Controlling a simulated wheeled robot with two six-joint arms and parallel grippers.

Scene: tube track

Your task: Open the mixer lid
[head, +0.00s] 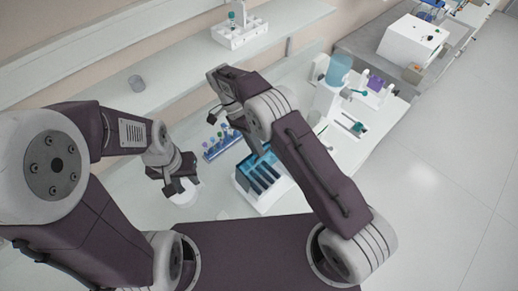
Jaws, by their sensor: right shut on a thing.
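A small white rounded thing (186,193), which could be the mixer, stands on the bench at lower left; I cannot make out its lid. My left gripper (180,188) is just above it, pointing down, fingers apart, and hides much of it. I cannot tell whether they touch. My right gripper (237,120) is above the bench by the tube rack, mostly hidden behind its own wrist. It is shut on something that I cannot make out. A white box with blue slots (263,199) stands to the right of the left gripper.
A rack (222,147) with several coloured tubes stands behind the white box. A white device with a blue cylinder (339,70) is at the back right. Bare bench lies left of the rack.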

